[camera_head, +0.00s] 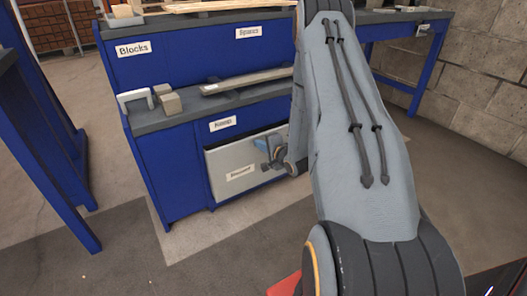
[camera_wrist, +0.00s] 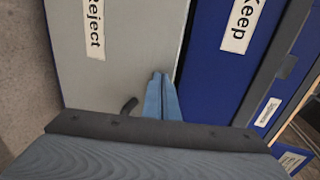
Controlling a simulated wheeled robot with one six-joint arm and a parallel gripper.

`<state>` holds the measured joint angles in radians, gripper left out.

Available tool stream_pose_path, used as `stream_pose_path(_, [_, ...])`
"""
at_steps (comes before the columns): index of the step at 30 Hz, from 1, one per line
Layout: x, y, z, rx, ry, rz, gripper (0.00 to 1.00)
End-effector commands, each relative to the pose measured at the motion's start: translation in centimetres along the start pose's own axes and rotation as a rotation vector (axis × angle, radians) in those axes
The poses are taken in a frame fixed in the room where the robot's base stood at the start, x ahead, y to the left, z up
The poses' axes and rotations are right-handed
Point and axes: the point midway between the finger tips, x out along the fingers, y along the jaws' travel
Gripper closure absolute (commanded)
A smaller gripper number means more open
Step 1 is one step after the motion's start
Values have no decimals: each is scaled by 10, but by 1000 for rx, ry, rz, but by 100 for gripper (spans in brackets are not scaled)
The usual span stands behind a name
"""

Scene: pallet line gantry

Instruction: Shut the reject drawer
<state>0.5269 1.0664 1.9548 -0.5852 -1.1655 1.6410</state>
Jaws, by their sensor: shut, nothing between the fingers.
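The reject drawer has a light grey front (camera_head: 222,162) low in the blue workbench, with a white "Reject" label. The same grey front (camera_wrist: 125,45) fills much of the wrist view, its label on the left. A thin dark line runs between the front and the blue panel; I cannot tell how far the drawer stands out. My gripper (camera_wrist: 162,76) is shut and empty, its blue fingertips over the grey front near its upper edge. In the head view my gripper (camera_head: 262,145) is before the drawer's upper right part. I cannot tell whether it touches. My arm hides the drawer's right end.
A blue panel with a "Keep" label (camera_wrist: 240,22) lies above the drawer. The bench shelf (camera_head: 190,115) holds a wooden block (camera_head: 169,104), a pale arch (camera_head: 136,97) and a long plank (camera_head: 247,81). A blue frame leg (camera_head: 50,150) stands left. Floor before the bench is clear.

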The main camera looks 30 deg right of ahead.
Motion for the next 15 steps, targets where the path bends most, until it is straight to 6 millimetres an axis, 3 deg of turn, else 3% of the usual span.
stream_pose_path(12, [4,-2,0,-1,0,0,100])
stream_pose_path(15, [16,-5,0,-3,-1,-1,100])
